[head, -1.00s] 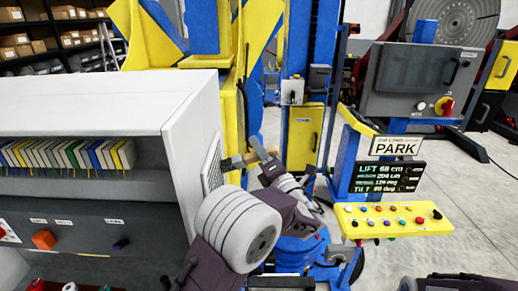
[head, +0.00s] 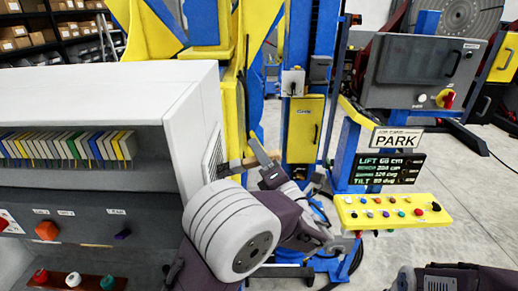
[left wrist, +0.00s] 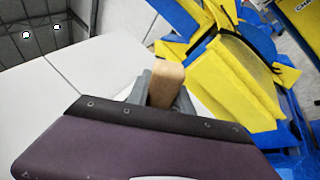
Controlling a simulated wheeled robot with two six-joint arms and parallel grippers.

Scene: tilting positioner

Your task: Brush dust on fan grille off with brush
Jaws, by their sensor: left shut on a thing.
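The fan grille (head: 213,157) is a grey louvred panel on the right side wall of the white cabinet (head: 190,92); I see it at a steep angle and cannot make out the dust. My left gripper (head: 258,163) is beside this wall, shut on a brush (head: 236,166) with a wooden body. The brush spans from the jaws towards the grille; whether its bristles touch the grille I cannot tell. In the left wrist view the tan wooden end of the brush (left wrist: 166,86) stands between the two grey fingers. My right gripper's fingers are out of view.
A blue and yellow positioner frame (head: 305,130) stands just behind the gripper. A yellow button panel (head: 392,212) and a dark readout (head: 388,169) are to the right. The cabinet's open front holds several coloured modules (head: 70,146).

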